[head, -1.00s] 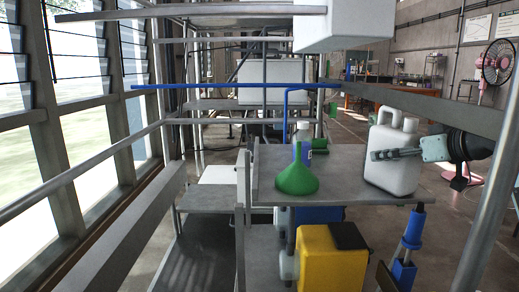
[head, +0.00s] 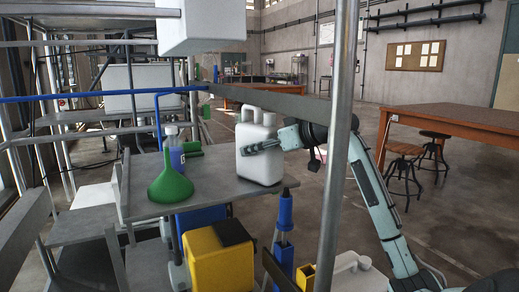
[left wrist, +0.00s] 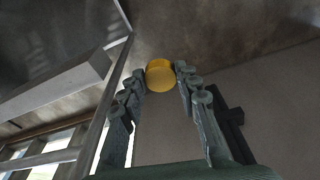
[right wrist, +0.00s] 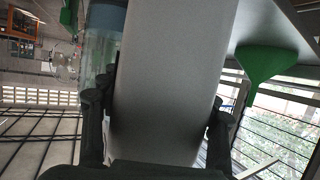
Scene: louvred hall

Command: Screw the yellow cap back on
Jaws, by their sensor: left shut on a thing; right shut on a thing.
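The yellow cap (left wrist: 160,77) is between the fingertips of my left gripper (left wrist: 160,82), which is shut on it, in the left wrist view. My left gripper is not seen in the head view. A white jug (head: 260,168) with a handle stands upright near the right end of the grey shelf (head: 215,185). No cap shows on its short neck (head: 269,119). My right gripper (head: 262,147) comes in from the right and is shut on the jug's body. In the right wrist view the pale jug body (right wrist: 165,80) fills the space between the fingers.
A green funnel (head: 170,184) and a clear bottle with a blue lower part (head: 175,155) stand left of the jug. A metal pole (head: 337,130) rises in front. A yellow box (head: 218,262) and blue posts (head: 284,225) are below. A white container (head: 205,25) is overhead.

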